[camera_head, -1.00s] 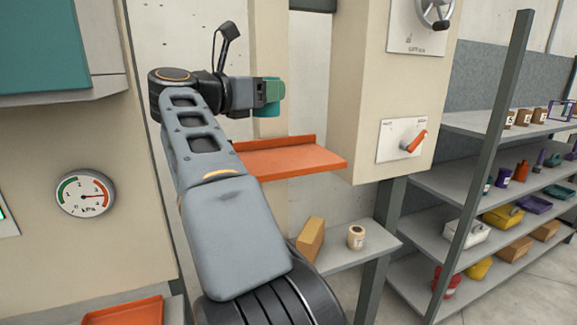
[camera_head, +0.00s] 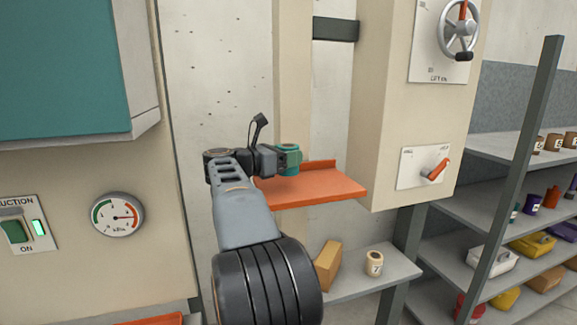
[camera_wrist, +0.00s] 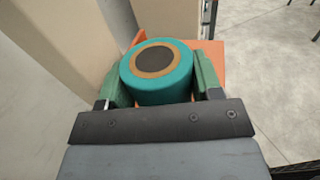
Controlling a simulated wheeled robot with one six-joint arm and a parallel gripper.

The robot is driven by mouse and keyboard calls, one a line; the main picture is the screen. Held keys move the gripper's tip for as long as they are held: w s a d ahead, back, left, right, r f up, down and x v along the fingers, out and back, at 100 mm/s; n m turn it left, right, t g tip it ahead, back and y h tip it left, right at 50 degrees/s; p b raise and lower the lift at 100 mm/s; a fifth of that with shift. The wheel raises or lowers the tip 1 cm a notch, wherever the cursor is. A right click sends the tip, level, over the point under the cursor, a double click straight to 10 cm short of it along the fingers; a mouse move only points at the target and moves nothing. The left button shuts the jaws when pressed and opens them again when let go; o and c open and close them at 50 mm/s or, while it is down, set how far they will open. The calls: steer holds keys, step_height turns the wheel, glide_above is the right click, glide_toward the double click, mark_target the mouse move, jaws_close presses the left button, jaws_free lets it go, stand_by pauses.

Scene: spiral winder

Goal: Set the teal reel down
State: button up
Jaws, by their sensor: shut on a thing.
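The teal reel (camera_wrist: 158,92) shows large in the wrist view, a short cylinder with a tan ring and dark centre on its end face. The green fingers of my gripper (camera_wrist: 160,85) are on both sides of it and shut on it. In the head view the teal reel (camera_head: 290,160) is at the end of my arm, over the left part of the orange shelf (camera_head: 325,188). I cannot tell whether the reel touches the shelf. The orange surface also shows behind the reel in the wrist view (camera_wrist: 211,54).
A beige cabinet with a red lever (camera_head: 436,170) and a handwheel (camera_head: 459,30) stands right of the orange shelf. Below, a grey shelf (camera_head: 347,287) holds a cardboard box (camera_head: 327,265) and a cream roll (camera_head: 374,264). A storage rack (camera_head: 470,212) stands at the right.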

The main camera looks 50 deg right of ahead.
mark_target(287, 170)
steer(key=shift+w+d+f, duration=0.25)
steer(key=shift+d+f, duration=0.05)
steer(key=shift+f, duration=0.15)
step_height(287, 170, down, 2)
steer(key=shift+w+d+f, duration=0.1)
steer(key=shift+d+f, duration=0.05)
steer(key=shift+f, duration=0.5)
steer(key=shift+f, duration=0.2)
steer(key=o, duration=1)
steer(key=shift+c, duration=0.2)
steer(key=shift+r, duration=0.1)
steer(key=shift+r, duration=0.1)
